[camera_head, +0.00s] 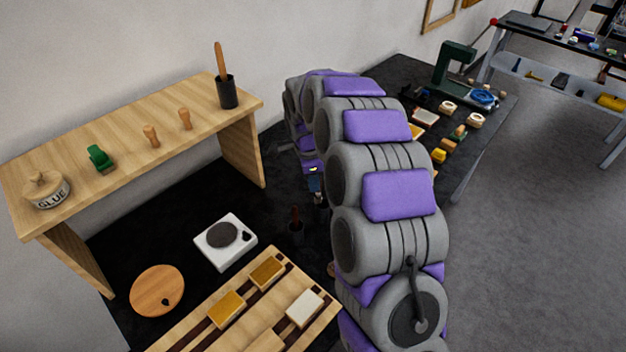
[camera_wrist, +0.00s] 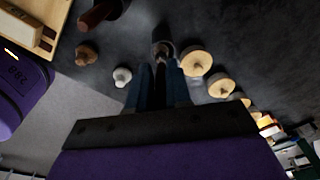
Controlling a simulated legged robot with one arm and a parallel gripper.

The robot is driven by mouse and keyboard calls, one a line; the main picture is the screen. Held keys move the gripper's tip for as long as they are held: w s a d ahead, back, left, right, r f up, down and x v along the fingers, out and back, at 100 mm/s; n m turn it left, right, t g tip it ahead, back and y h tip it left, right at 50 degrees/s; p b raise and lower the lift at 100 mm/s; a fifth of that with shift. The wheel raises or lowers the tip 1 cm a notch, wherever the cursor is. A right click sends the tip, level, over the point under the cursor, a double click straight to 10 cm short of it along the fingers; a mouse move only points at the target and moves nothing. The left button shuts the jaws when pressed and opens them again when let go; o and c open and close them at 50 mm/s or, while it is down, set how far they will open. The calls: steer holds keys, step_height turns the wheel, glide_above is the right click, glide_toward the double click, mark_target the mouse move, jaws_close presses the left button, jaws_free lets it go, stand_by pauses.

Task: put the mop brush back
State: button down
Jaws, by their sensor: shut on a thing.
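My gripper (camera_head: 316,183) is low over the black bench, just left of my arm's purple and grey links. In the wrist view its blue fingers (camera_wrist: 160,85) are shut on a slim dark thing with a brownish end (camera_wrist: 164,50), seemingly the mop brush. It is mostly hidden by the fingers. A small dark grey round shape (camera_wrist: 162,34) shows just beyond its end; I cannot tell whether they touch. A dark cup (camera_head: 296,229) with a reddish handle upright in it stands to the gripper's lower left. Another dark cup (camera_head: 227,93) with a wooden handle stands on the shelf.
The wooden shelf (camera_head: 130,135) holds a glue jar (camera_head: 47,190), a green tool (camera_head: 99,158) and two wooden pegs. A white hotplate (camera_head: 225,241), a round wooden lid (camera_head: 157,290) and a slatted rack (camera_head: 200,325) with blocks lie nearer. Round wooden pieces (camera_wrist: 196,63) lie near the gripper.

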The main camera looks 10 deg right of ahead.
steer(key=shift+d+f, duration=0.4)
steer(key=shift+f, duration=0.25)
steer(key=c, duration=1.1)
jaws_free()
steer(key=shift+a, duration=0.25)
steer(key=shift+o, duration=0.3)
steer(key=shift+d, duration=0.1)
steer(key=shift+r, duration=0.15)
